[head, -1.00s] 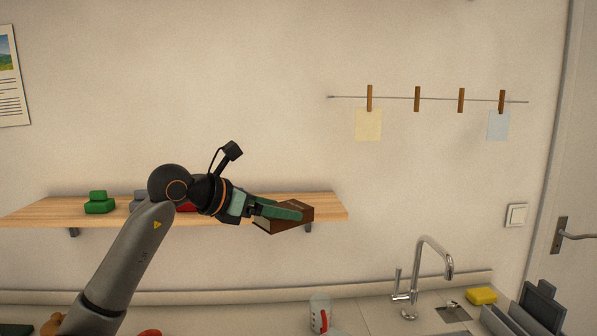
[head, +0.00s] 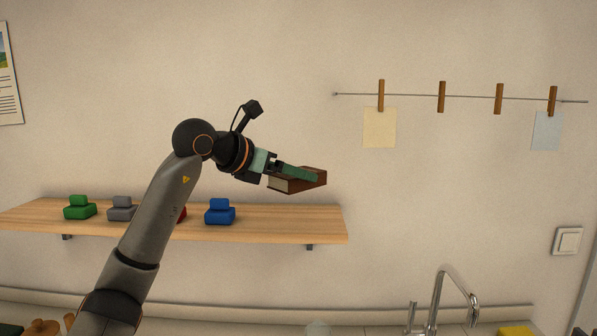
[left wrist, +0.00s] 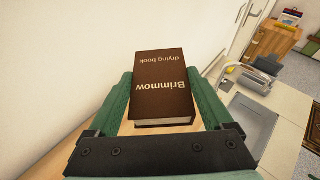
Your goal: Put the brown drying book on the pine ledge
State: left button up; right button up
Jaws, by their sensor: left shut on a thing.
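The brown drying book (head: 308,181) is held in my left gripper (head: 296,173), raised above the right part of the pine ledge (head: 290,222). In the left wrist view the book (left wrist: 160,85) lies between the two green fingers (left wrist: 160,105), its cover reading "Brimmow drying book". The book looks roughly level and appears apart from the ledge. The ledge is fixed to the wall, and its right end is bare. My right gripper is not in view.
On the ledge stand a green block (head: 79,208), a grey one (head: 122,209), a red one (head: 182,215) partly hidden by my arm, and a blue one (head: 220,212). A tap (head: 438,300) rises below right. Pegged sheets hang on a line (head: 470,97).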

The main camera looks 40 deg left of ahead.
pick_arm(q)
jog(key=b, duration=0.5)
send_over(292, 223)
notch_tip(292, 223, down, 6)
jog(key=shift+a+r, duration=0.1)
jog(key=shift+r, duration=0.15)
jog(key=shift+f+b, duration=0.25)
jog(key=shift+b, duration=0.15)
jog(key=shift+f, duration=0.15)
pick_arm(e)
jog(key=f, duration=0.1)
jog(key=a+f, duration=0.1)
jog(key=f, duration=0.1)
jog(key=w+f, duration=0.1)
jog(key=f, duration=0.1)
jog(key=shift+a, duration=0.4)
pick_arm(q)
jog(key=shift+f, duration=0.15)
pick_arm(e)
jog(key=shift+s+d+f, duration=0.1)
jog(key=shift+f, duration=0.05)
pick_arm(q)
jog(key=shift+f+b, duration=0.4)
jog(key=shift+b, duration=0.2)
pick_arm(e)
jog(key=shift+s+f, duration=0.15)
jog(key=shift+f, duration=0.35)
